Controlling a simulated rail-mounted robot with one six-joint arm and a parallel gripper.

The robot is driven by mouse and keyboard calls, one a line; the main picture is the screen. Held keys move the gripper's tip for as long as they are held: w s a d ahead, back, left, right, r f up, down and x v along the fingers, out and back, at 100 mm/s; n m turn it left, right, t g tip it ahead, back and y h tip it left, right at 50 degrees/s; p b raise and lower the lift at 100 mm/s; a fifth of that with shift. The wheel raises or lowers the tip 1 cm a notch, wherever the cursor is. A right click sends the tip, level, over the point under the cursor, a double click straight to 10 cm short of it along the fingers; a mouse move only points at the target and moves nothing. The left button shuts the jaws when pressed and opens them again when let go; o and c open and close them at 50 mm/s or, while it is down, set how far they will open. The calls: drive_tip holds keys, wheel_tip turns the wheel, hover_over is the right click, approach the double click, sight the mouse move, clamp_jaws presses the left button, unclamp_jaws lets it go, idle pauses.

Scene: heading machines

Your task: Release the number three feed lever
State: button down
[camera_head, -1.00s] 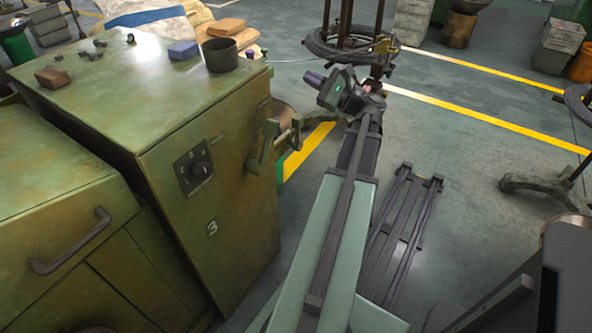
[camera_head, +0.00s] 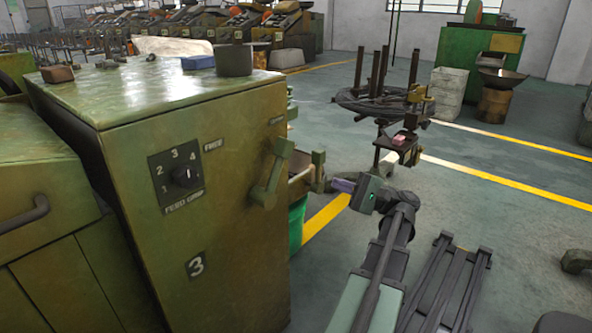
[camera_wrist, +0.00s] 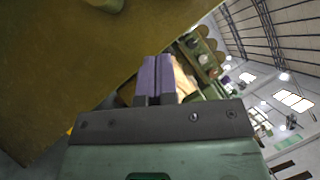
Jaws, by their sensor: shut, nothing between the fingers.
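The green machine cabinet (camera_head: 225,240) marked with a 3 stands at left in the head view. Its feed lever (camera_head: 268,180) is on the front face near the right edge, tilted with its knob end up and to the right. Small worn labels sit above it. My gripper (camera_head: 340,185), with purple fingers, is to the right of the lever, apart from it, pointing left toward the cabinet. In the wrist view the fingers (camera_wrist: 155,78) are together and empty. A green piece (camera_wrist: 105,4) at the top edge there may be part of the lever; I cannot tell.
A numbered feed dial (camera_head: 184,175) is left of the lever. A second green bracket or handle (camera_head: 318,170) projects at the cabinet's right edge, close to my gripper. A wire coil stand (camera_head: 385,105) is behind. Open floor lies to the right.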

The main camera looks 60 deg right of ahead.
drive_tip(key=shift+d, duration=0.35)
drive_tip(key=s+a+r+p+x, duration=0.1)
drive_tip(key=p+x, duration=0.3)
drive_tip(key=x, duration=0.9)
drive_tip(key=shift+s+a+r+p, duration=0.15)
drive_tip(key=shift+s+a+p, duration=0.2)
drive_tip(key=shift+a, duration=0.3)
